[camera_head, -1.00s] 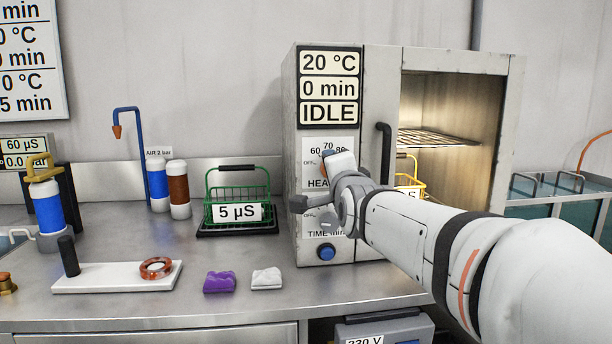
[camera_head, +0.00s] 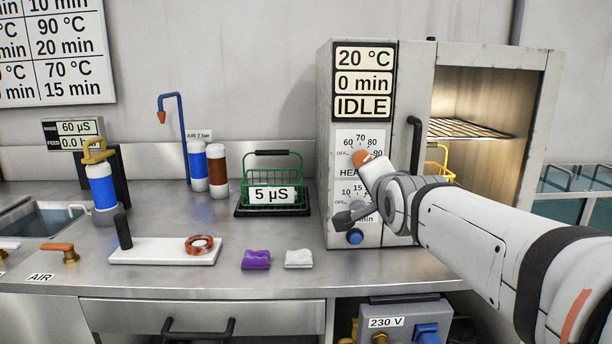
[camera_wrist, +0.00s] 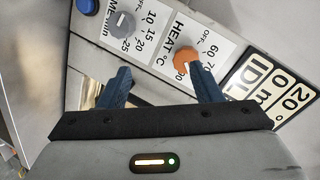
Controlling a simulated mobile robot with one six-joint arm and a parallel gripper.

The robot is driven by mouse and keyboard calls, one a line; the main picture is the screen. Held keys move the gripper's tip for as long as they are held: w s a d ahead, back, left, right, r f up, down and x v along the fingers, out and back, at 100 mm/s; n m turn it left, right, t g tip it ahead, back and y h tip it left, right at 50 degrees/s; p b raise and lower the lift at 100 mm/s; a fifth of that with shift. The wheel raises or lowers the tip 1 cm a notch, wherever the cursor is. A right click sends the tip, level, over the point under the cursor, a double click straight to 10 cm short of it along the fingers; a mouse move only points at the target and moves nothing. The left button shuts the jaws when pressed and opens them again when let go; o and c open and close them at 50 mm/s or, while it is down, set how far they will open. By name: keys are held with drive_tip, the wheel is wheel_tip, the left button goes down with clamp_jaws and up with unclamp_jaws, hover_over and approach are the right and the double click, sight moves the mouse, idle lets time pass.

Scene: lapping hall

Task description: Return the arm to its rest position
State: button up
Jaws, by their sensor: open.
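My gripper (camera_wrist: 160,72) is open and empty, with two dark blue fingers apart in the wrist view. In the head view my gripper (camera_head: 362,195) is in front of the oven's control panel, just below the orange HEAT knob (camera_head: 360,158). The right finger appears very close to that knob (camera_wrist: 187,60) in the wrist view; I cannot tell whether they touch. The grey TIME knob (camera_wrist: 122,24) shows beyond the left finger. My arm reaches in from the right, extended across the front of the oven (camera_head: 325,150).
The oven door handle (camera_head: 414,148) stands close behind my wrist. A yellow basket (camera_head: 440,165) is partly hidden by my arm. On the bench (camera_head: 290,228) are a green basket (camera_head: 273,183), a purple piece (camera_head: 256,260), a white piece (camera_head: 299,259) and a white plate (camera_head: 165,252).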

drive_tip(key=s+d+n+g+p, duration=0.1)
drive_tip(key=s+n+g+p, duration=1.1)
drive_tip(key=s+p, duration=1)
drive_tip(key=shift+s+p, duration=0.4)
drive_tip(key=shift+s, duration=0.15)
drive_tip(key=shift+w+f, duration=0.1)
